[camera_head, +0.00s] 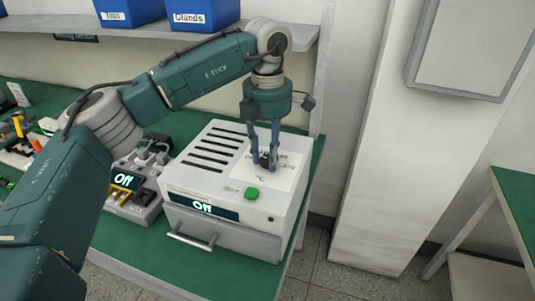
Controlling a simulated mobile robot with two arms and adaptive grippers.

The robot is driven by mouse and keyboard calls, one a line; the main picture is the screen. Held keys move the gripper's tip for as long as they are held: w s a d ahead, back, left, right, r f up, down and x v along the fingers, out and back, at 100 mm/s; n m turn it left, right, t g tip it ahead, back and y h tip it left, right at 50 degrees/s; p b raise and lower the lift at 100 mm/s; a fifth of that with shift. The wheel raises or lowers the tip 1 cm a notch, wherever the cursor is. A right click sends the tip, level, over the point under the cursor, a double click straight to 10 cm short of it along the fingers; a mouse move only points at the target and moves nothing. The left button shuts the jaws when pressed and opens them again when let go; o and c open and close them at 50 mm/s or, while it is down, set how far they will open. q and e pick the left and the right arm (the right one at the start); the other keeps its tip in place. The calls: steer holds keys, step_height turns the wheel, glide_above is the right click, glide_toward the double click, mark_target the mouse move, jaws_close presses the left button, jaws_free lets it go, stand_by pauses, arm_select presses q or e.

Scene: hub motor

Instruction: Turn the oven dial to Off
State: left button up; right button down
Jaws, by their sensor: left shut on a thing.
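The oven (225,180) is a white box with slots on its top, a green button (252,193), a front handle and a display (203,206) that reads "Off". The dark dial (264,160) sits on the oven's top, on a pale printed panel marked °C. My left gripper (265,164) reaches down from above and is shut on the dial, with a finger on either side of it. The fingers partly hide the dial and its markings, so its pointer direction cannot be read. My right gripper is not in view.
Left of the oven stands a grey device (138,188) whose display also reads "Off". Tools lie farther left on the green bench (130,245). A shelf (150,47) with blue bins (203,14) is above. A white pillar (400,150) stands right.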

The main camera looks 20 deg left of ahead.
mark_target(267, 158)
arm_select(q)
steer(key=shift+w+r, duration=0.1)
steer(key=shift+r, duration=0.05)
stand_by(0.4)
steer(key=o, duration=1.2)
steer(key=shift+c, duration=0.2)
step_height(267, 158, up, 12)
